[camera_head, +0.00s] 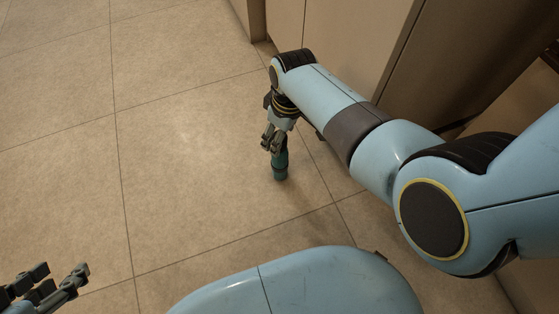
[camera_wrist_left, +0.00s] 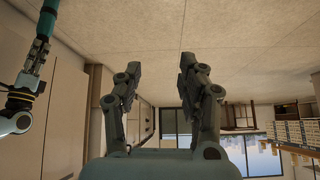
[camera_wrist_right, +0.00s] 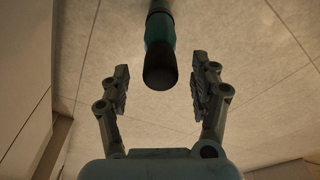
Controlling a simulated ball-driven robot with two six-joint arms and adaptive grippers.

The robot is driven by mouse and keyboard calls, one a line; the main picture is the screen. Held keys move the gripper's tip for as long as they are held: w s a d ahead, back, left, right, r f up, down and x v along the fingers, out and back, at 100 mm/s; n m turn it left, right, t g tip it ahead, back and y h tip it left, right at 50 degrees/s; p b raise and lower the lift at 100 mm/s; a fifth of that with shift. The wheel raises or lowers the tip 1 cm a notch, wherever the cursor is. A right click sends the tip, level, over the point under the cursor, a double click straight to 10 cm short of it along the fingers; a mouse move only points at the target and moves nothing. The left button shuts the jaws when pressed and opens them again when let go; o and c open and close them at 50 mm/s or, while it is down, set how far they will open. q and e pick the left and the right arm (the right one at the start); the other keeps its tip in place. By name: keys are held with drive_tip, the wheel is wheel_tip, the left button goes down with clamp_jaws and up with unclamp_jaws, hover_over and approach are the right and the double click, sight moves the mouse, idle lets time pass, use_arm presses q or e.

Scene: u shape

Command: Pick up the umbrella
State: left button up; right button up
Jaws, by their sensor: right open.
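The umbrella is a slim, folded teal shape (camera_head: 281,165) with a dark end, near the cabinet base. My right gripper (camera_head: 271,143) is right at it, pointing down. In the right wrist view the umbrella (camera_wrist_right: 160,45) has its dark end in the gap between the two open fingers (camera_wrist_right: 160,75), without visible contact on either side. In the left wrist view it shows at the upper left (camera_wrist_left: 45,22), by my right gripper. My left gripper (camera_head: 62,277) is open and empty at the lower left, far from the umbrella; its fingers (camera_wrist_left: 160,68) are spread.
Beige cabinets (camera_head: 340,35) stand close behind my right arm at the top right. The tiled floor (camera_head: 180,150) to the left and in the middle is clear. Shelves with goods (camera_wrist_left: 295,133) show far off in the left wrist view.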

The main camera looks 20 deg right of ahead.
sight(280, 158)
wheel_tip(280, 158, down, 2)
drive_tip(key=shift+b, duration=0.8)
drive_tip(key=shift+a+f+b, duration=0.1)
drive_tip(key=shift+f+b, duration=0.35)
drive_tip(key=shift+f, duration=0.1)
use_arm(q)
drive_tip(key=f+t, duration=0.1)
drive_tip(key=s+f+t, duration=0.1)
drive_tip(key=f+t, duration=0.1)
drive_tip(key=t, duration=0.1)
drive_tip(key=shift+s+d, duration=0.2)
drive_tip(key=shift+d, duration=0.05)
use_arm(e)
drive_tip(key=shift+w, duration=0.1)
use_arm(q)
drive_tip(key=shift+r, duration=0.1)
use_arm(e)
clamp_jaws()
